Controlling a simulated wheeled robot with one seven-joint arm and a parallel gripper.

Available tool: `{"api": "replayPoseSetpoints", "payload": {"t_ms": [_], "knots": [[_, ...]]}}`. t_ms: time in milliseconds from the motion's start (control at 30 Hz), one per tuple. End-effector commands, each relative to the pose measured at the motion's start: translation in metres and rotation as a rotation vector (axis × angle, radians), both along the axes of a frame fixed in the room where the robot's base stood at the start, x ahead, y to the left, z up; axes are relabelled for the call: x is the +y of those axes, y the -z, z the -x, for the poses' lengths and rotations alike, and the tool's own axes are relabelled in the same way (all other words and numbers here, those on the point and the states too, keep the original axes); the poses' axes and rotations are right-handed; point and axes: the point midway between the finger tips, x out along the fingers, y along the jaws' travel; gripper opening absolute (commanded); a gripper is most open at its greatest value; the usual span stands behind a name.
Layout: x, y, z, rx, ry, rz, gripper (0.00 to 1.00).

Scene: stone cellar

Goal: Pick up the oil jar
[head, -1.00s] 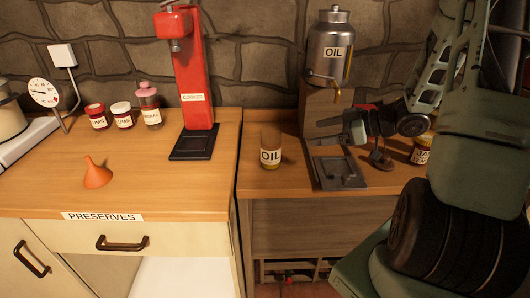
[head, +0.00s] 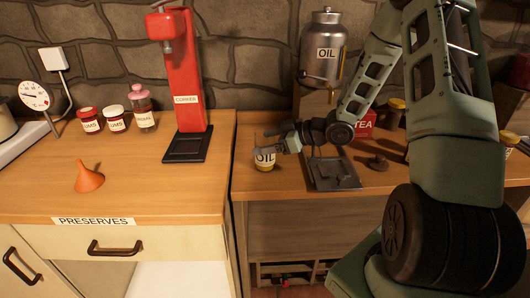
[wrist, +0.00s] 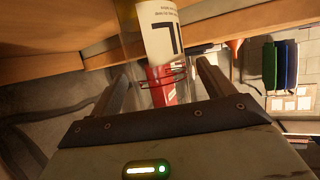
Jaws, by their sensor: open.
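The oil jar (head: 265,160) is a small glass jar with a white OIL label and yellowish contents. It stands on the wooden counter, left of the dark drip tray. My gripper (head: 272,146) is at the jar in the head view and hides part of its upper side.
The steel oil dispenser (head: 324,50) stands behind the drip tray (head: 335,175). The red corker (head: 187,75) is to the left, with an orange funnel (head: 89,178) and several small jars on the preserves counter. A red tea tin (head: 366,122) is behind my arm.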

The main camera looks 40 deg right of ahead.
Motion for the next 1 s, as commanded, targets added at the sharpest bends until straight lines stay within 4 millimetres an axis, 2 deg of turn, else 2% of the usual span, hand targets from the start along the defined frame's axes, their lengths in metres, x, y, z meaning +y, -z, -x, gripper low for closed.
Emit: {"api": "replayPoseSetpoints", "payload": {"t_ms": [100, 333, 533, 833, 1000], "knots": [[0.004, 0.004, -0.006, 0.001, 0.001, 0.001, 0.81], [0.005, 0.004, -0.007, 0.000, 0.001, 0.002, 0.81], [0.005, 0.004, -0.007, 0.001, 0.001, 0.001, 0.25], [0.005, 0.000, -0.007, -0.002, 0.001, 0.002, 0.24], [0.005, -0.024, -0.007, -0.005, 0.000, 0.005, 0.24]]}}
